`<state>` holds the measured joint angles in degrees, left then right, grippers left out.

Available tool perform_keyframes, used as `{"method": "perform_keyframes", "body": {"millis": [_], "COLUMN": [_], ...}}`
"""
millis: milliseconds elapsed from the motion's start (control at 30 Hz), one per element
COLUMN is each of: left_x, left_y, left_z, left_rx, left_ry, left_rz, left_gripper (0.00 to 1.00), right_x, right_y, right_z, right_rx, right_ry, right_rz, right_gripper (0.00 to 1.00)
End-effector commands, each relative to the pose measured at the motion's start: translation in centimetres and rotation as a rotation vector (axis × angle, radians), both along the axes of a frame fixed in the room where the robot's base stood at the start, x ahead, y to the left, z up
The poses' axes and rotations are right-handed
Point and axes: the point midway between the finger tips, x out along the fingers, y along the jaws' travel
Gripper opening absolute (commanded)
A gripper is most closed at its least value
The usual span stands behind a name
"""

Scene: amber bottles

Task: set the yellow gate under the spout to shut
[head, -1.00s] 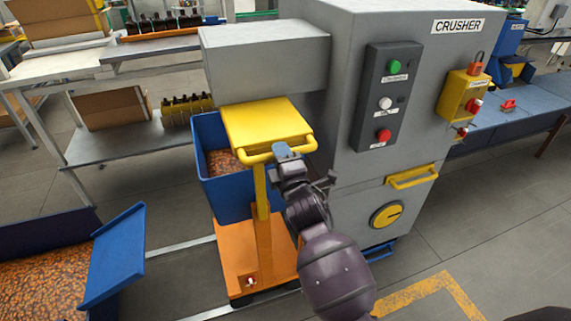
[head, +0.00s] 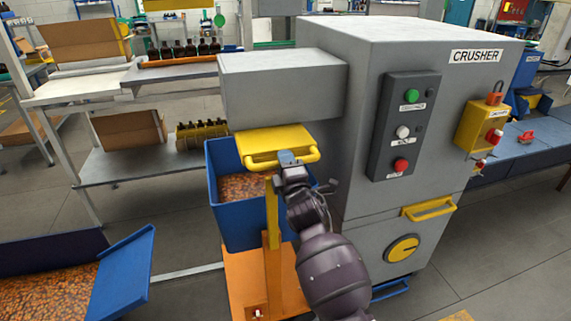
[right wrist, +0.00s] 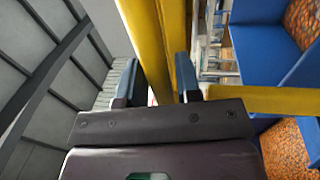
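The yellow gate (head: 272,140) is a flat plate under the grey spout box (head: 280,85) of the crusher. Part of it sticks out toward me over a blue bin. A yellow bar handle (head: 306,158) runs along its near edge. The gate's back part is hidden under the spout. My left gripper is not in view.
The blue bin (head: 235,225) of amber pieces stands on an orange cart (head: 240,275) below the gate. The crusher body (head: 385,200) with its button panel (head: 403,125) is close on the right. Another blue bin (head: 125,275) is at lower left. Shelving (head: 110,165) stands behind.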

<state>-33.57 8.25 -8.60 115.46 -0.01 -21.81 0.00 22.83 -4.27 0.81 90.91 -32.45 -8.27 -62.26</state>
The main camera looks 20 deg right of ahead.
Motion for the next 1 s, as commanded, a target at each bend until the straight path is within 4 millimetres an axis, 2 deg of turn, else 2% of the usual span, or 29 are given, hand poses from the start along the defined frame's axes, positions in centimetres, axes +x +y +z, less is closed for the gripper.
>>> {"method": "perform_keyframes", "body": {"millis": [33,100,467,667,1000], "left_x": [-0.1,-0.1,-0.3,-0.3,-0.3], "left_y": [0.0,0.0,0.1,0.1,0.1], "left_z": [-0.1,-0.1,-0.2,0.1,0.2], "left_rx": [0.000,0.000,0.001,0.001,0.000], "left_ry": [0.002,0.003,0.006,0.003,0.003], "left_rz": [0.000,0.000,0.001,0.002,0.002], "left_gripper": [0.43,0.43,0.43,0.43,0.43], "right_x": [0.0,0.0,-0.5,-2.9,-8.2], "right_y": [0.0,0.0,0.0,-0.1,-0.3], "right_z": [0.0,0.0,-0.1,-0.5,-1.6], "right_rx": [0.000,0.000,0.000,0.000,0.001], "right_ry": [0.000,0.000,0.000,0.000,0.001], "right_rz": [0.000,0.000,0.000,-0.001,-0.001], "right_gripper": [0.39,0.46,0.46,0.46,0.46]}}
